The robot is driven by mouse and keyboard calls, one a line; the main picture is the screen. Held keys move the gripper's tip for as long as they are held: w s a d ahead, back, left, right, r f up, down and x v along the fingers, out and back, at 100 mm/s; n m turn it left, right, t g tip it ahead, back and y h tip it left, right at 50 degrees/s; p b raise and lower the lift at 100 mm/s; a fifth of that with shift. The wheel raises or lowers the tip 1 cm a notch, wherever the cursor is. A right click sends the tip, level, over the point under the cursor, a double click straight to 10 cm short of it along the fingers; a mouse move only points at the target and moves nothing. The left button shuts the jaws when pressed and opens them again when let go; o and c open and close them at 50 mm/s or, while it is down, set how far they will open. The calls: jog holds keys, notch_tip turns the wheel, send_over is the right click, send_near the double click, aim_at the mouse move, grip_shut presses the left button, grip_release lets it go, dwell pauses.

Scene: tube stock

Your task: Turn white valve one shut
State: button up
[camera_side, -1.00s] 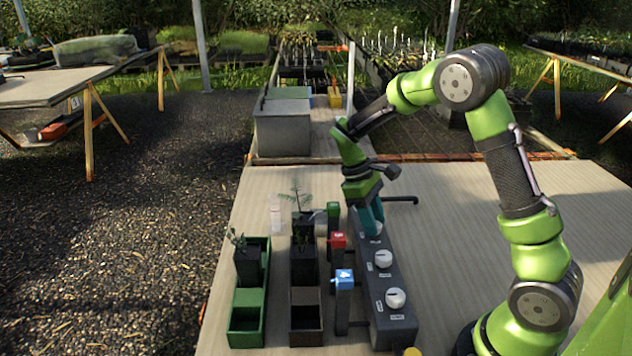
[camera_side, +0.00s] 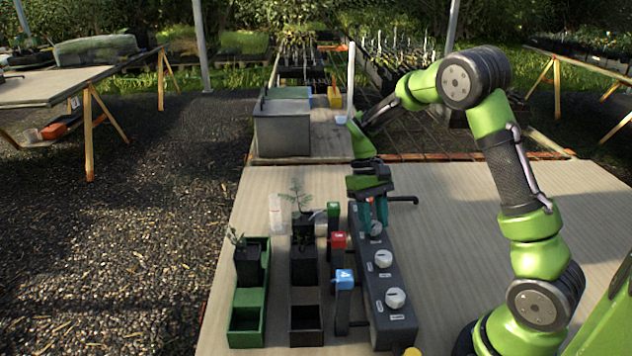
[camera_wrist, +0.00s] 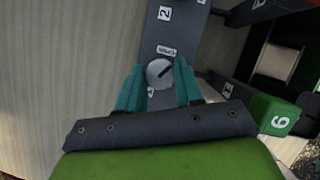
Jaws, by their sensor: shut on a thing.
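White valve one (camera_side: 376,229) is the far knob on the long dark grey valve block (camera_side: 377,280). My gripper (camera_side: 374,226) points down onto it, one teal finger on each side, shut on the knob. In the wrist view, the white knob (camera_wrist: 159,74) sits between the fingertips of my gripper (camera_wrist: 159,85). A dark pointer line on the knob slants toward the upper right. A small printed label (camera_wrist: 166,51) lies just beyond it, and a label with a 2 (camera_wrist: 165,13) is further along the block.
Two more white knobs, the middle one (camera_side: 383,259) and the near one (camera_side: 395,298), sit on the block. Blue (camera_side: 344,279), red (camera_side: 339,240) and green (camera_side: 333,209) topped posts stand close on its left. Plant trays lie further left.

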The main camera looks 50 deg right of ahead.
jog(key=m+y, duration=0.1)
jog(key=m, duration=0.2)
jog(key=m+t, duration=0.1)
jog(key=m, duration=0.1)
jog(key=shift+s+d+m+y, duration=0.1)
jog(key=shift+d+m+y, duration=0.05)
jog(key=shift+m+y, duration=0.25)
jog(key=m+t, duration=0.1)
jog(key=m, duration=0.1)
jog(key=m+t, duration=0.1)
jog(key=m, duration=0.2)
jog(key=shift+s+y, duration=0.1)
jog(key=shift+y, duration=0.3)
jog(key=shift+m, duration=0.4)
jog(key=o, duration=1)
jog(key=shift+o, duration=0.2)
jog(key=shift+d+r, duration=0.1)
jog(key=v, duration=1.6)
jog(key=shift+s+r, duration=0.25)
jog(key=shift+r, duration=0.1)
jog(key=shift+d, duration=0.2)
